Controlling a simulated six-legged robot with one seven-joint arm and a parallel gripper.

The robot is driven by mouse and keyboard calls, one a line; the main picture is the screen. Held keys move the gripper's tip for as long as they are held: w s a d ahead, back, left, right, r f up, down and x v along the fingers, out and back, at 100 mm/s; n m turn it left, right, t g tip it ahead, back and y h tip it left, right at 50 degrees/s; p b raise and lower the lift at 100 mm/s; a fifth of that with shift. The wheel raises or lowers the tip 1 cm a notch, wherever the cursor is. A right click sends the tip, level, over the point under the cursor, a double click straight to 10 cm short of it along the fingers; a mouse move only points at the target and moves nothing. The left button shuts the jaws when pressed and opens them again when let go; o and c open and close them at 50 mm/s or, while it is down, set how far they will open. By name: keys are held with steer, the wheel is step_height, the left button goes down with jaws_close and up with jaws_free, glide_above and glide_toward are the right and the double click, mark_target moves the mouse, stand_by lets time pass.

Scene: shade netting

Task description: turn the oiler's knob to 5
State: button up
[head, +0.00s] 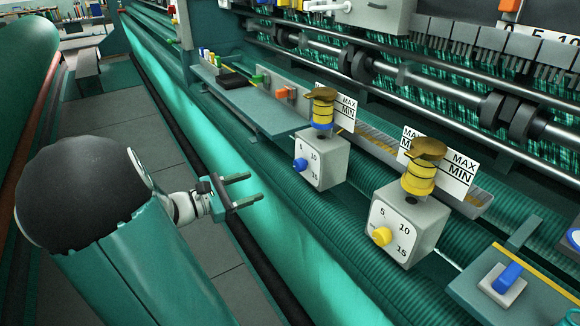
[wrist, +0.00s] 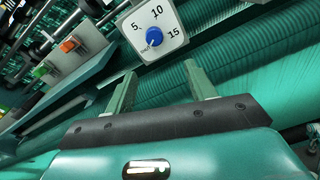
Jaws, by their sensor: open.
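A grey box oiler (head: 322,168) with a blue knob (head: 300,164) stands on the machine's rail, a brass-capped, blue-banded cup on top. In the wrist view, its white dial (wrist: 168,42) reads 5, 10 and 15 around the blue knob (wrist: 153,37); a small mark sits at the knob's lower left, too small to read surely. A second oiler (head: 408,225) with a yellow knob (head: 381,236) and yellow-banded cup stands nearer. My gripper (head: 255,187) is open and empty, left of the blue-knob oiler and apart from it. Its fingers (wrist: 160,72) point toward the dial.
MAX/MIN cards (head: 452,170) stand behind the cups. A shelf (head: 245,95) with orange and green blocks lies beyond the blue-knob oiler. A blue switch (head: 507,278) sits on a plate at lower right. Green netting runs below the oilers. The walkway (head: 120,125) at left is clear.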

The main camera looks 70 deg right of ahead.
mark_target(296, 166)
steer(key=shift+h, duration=0.3)
steer(key=x, duration=0.9)
steer(key=r+x, duration=0.1)
steer(key=x, duration=0.4)
steer(key=shift+d+f, duration=0.1)
steer(key=shift+d, duration=0.3)
steer(key=shift+c, duration=0.4)
steer(key=c, duration=0.9)
